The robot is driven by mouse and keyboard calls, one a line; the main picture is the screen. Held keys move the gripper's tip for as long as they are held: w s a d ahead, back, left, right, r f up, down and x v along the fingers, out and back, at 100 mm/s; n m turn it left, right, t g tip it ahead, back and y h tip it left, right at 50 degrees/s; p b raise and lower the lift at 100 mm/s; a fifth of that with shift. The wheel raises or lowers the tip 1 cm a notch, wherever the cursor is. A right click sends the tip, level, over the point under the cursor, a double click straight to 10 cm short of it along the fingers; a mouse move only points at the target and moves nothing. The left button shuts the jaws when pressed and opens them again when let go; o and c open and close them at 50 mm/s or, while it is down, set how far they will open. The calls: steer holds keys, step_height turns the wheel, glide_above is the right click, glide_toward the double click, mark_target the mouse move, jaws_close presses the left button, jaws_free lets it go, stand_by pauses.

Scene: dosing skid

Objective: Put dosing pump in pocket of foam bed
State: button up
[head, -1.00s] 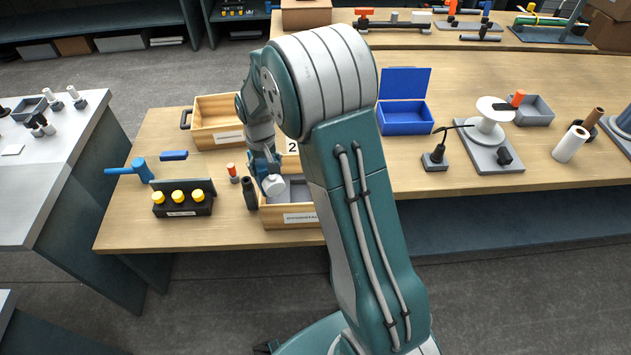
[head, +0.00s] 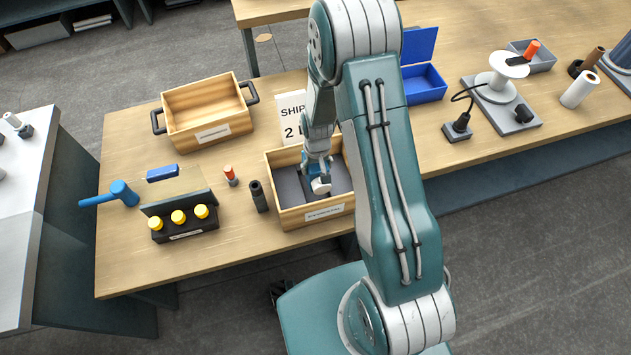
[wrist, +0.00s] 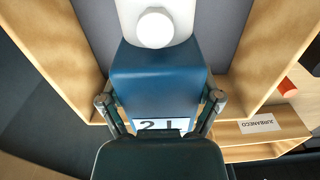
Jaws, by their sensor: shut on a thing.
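My gripper (head: 318,172) is shut on the dosing pump (head: 320,187), low over the middle of a wooden crate (head: 318,213). In the wrist view the pump (wrist: 158,72) is a blue block with a white round head, between the two fingers (wrist: 162,105). The grey foam bed (head: 287,188) lines the crate; its flat grey surface also shows beside the pump in the wrist view (wrist: 221,38). I cannot tell whether the pump touches the foam.
A white sign (head: 291,112) stands behind the crate. Left of the crate are a dark cylinder (head: 259,196), a small orange-topped piece (head: 230,175) and a rack with yellow caps (head: 180,218). An empty wooden box (head: 208,112) and a blue open box (head: 423,83) stand farther back.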

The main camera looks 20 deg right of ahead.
mark_target(314, 179)
steer(key=shift+f, duration=0.8)
steer(key=f, duration=0.5)
steer(key=shift+w+a, duration=0.1)
steer(key=shift+a, duration=0.3)
steer(key=shift+d, duration=0.2)
steer(key=o, duration=1.1)
steer(key=shift+a, duration=0.15)
steer(key=shift+r, duration=0.1)
